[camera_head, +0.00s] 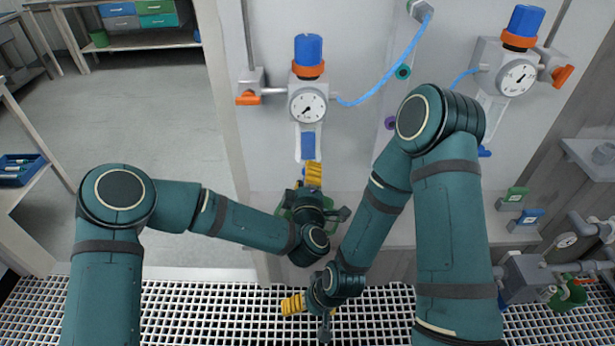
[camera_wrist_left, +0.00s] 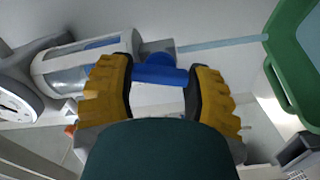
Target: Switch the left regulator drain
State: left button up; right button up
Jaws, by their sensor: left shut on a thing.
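The left regulator (camera_head: 308,104) hangs on the pale panel, with a blue knob, an orange collar and a round gauge. Its clear bowl with blue inside (camera_head: 308,146) hangs below the gauge. My left gripper (camera_head: 313,174) is just below this bowl. In the left wrist view, the blue drain (camera_wrist_left: 160,74) lies between the two yellow fingers of the left gripper (camera_wrist_left: 160,85), which is shut on it. In the head view the drain is hidden behind the gripper. My right gripper (camera_head: 293,304) is low, over the floor grating; its finger gap is unclear.
A second regulator (camera_head: 516,76) hangs at right, joined by blue hose. An orange-handled valve (camera_head: 248,97) sits left of the left regulator. A green container (camera_wrist_left: 277,85) is close to the left gripper. Green and blue blocks (camera_head: 514,198) stand on the right ledge.

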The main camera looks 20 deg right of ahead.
pick_arm(q)
jog(key=shift+n, duration=1)
jog(key=o, duration=1.2)
jog(key=shift+w, duration=0.1)
